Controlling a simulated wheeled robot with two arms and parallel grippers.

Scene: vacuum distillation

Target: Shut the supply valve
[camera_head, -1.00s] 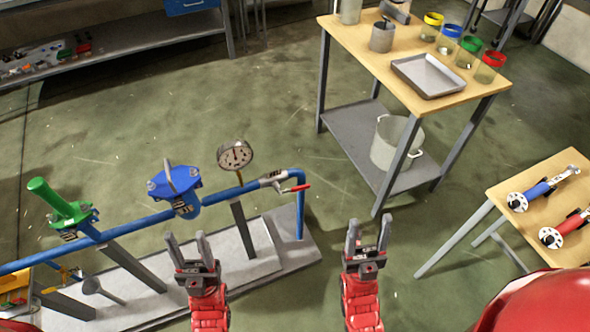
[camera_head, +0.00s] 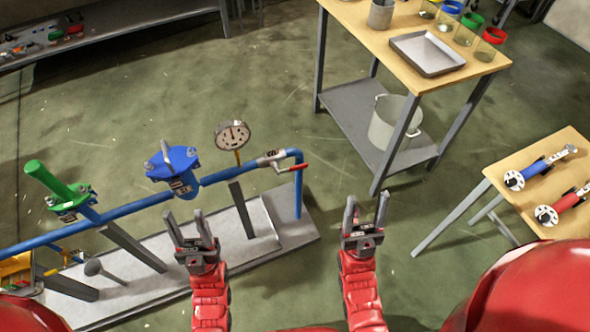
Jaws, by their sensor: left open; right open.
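A blue pipe (camera_head: 128,208) runs across the left half above a grey base plate. A valve with a red lever (camera_head: 291,168) sits near its right end; the lever points right, roughly along the pipe. A blue flanged unit (camera_head: 173,164) and a green-handled fitting (camera_head: 61,193) sit further left on the pipe. I cannot tell from labels which is the supply valve. My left gripper (camera_head: 185,216) is open and empty, in front of the pipe below the blue unit in the picture. My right gripper (camera_head: 366,202) is open and empty, right of the pipe's end, apart from the red lever.
A round gauge (camera_head: 232,135) stands on the pipe left of the red lever. A wooden-topped table (camera_head: 468,77) with a tray (camera_head: 427,53) and jars stands behind. A smaller table (camera_head: 548,145) with tools is at the right. The floor between is clear.

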